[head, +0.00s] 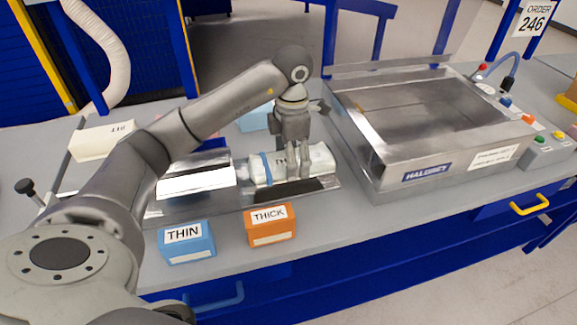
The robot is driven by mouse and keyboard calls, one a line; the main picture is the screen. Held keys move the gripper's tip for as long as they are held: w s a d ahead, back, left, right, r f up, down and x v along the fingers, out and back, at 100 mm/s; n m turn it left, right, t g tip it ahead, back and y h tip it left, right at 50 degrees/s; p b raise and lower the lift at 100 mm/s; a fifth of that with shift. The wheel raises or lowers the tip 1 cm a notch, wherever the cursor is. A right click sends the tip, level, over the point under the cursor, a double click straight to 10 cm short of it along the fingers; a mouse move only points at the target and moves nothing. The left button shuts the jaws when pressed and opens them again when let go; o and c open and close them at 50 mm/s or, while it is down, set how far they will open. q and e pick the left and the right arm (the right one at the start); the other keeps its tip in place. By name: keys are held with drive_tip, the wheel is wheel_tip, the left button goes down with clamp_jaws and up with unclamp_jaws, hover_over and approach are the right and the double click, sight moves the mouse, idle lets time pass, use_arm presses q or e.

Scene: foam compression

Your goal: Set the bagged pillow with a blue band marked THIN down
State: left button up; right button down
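The bagged pillow (321,158) is whitish, with a blue band (266,168) near its left end and partly covered lettering that starts with "TH". It lies level at a metal tray with a dark front strip (285,191); I cannot tell whether it rests there or is just above. My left gripper (298,172) points down over the pillow's middle. Its visible fingers are in front of the pillow's near face and hide part of the lettering. The far side of the grip is hidden, so I cannot tell if it is closed on the pillow. My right gripper is not in view.
A blue THIN box (187,242) and an orange THICK box (269,225) stand at the table's front. A large metal HALOBEY machine (430,150) is close on the right. A light blue object (254,119) sits behind the gripper.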

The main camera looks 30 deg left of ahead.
use_arm(q)
drive_tip(key=shift+w+a+f, duration=0.3)
drive_tip(key=shift+a+f, duration=0.15)
drive_tip(key=shift+f, duration=0.15)
drive_tip(key=f, duration=0.1)
drive_tip(key=f+p, duration=0.1)
drive_tip(key=f, duration=0.1)
drive_tip(key=shift+w+a+f+p, duration=0.2)
drive_tip(key=shift+a+f+p, duration=0.15)
drive_tip(key=shift+f, duration=0.15)
drive_tip(key=shift+f, duration=0.1)
drive_tip(key=shift+f, duration=0.15)
drive_tip(key=o, duration=0.9)
drive_tip(key=shift+c, duration=0.2)
